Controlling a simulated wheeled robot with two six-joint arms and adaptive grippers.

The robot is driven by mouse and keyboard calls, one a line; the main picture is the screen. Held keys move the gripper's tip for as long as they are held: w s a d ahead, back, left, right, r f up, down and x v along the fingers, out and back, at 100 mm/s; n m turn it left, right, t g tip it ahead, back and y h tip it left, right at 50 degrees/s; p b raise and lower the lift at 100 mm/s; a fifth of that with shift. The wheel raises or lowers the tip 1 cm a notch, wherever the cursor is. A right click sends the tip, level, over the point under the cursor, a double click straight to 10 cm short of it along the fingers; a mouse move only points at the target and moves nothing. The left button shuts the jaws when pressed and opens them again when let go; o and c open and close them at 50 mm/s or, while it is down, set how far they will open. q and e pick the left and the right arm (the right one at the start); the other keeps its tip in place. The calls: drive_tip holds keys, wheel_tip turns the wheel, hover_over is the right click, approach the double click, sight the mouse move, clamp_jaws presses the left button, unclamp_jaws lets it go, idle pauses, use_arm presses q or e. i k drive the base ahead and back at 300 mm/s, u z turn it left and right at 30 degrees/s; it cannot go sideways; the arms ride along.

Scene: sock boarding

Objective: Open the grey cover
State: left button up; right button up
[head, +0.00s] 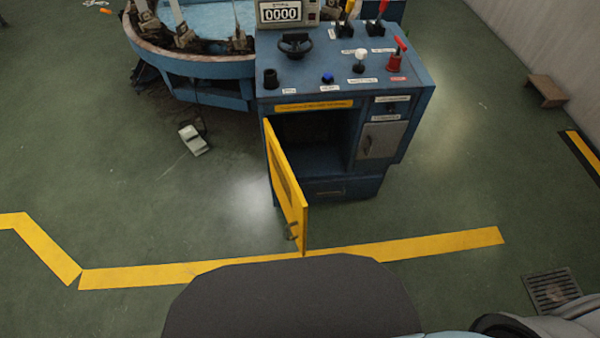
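A small grey cover (384,139) sits on the right part of the blue machine cabinet's front, in the head view. It looks closed, with a small dark handle or latch near its left side. Neither of my grippers shows in the head view. Part of what looks like my own right arm shows at the bottom right corner, without its gripper.
The blue cabinet (432,105) has a yellow door (284,180) swung open toward me, left of the grey cover. Its top carries a handwheel (295,45), levers and buttons. A grey pedal (193,140) lies on the floor.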

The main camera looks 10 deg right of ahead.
sight(378, 140)
drive_tip(key=z, duration=0.55)
drive_tip(key=k, duration=0.65)
drive_tip(key=z, duration=1.45)
drive_tip(key=i, duration=1.55)
drive_tip(key=u, duration=0.75)
